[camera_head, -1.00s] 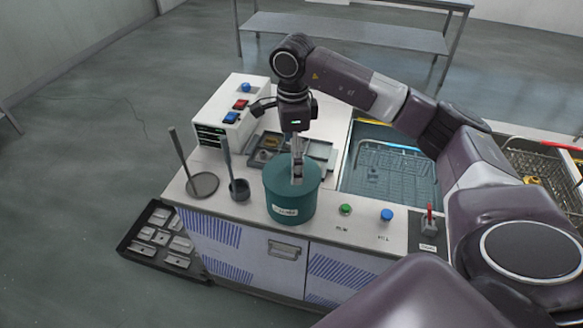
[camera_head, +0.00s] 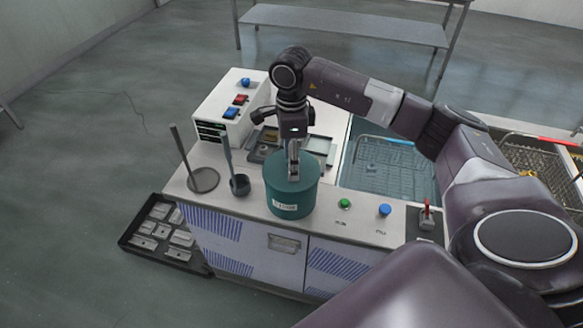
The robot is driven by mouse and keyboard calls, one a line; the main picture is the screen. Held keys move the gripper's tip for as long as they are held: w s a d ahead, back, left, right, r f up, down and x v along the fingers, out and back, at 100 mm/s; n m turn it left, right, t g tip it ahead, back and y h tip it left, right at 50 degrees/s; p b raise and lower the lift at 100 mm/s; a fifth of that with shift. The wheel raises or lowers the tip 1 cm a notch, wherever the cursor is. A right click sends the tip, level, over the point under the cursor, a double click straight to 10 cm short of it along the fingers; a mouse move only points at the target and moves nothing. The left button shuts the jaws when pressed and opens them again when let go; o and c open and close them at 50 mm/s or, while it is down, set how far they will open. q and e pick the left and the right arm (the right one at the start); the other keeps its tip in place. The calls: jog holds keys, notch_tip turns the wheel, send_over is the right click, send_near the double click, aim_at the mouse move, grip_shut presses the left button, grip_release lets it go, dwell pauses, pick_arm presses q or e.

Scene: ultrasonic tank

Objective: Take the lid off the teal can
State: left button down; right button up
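The teal can (camera_head: 291,199) stands upright on the white worktop near its front edge, with a pale label on its front. Its flat teal lid (camera_head: 306,174) sits on top. My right gripper (camera_head: 293,176) points straight down at the middle of the lid, with its fingertips at the lid's top. The fingers look close together; whether they hold a knob there is hidden by the fingers and too small to tell. My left gripper is not in view.
A control box (camera_head: 229,107) with colored buttons stands behind left. A dark cup (camera_head: 239,186) and a round plate with a rod (camera_head: 203,180) stand left of the can. The water tank (camera_head: 392,168) lies right. Green (camera_head: 345,203) and blue (camera_head: 385,210) buttons are at the front.

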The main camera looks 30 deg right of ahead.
jog(key=shift+s+f, duration=0.1)
jog(key=shift+f, duration=0.05)
grip_shut()
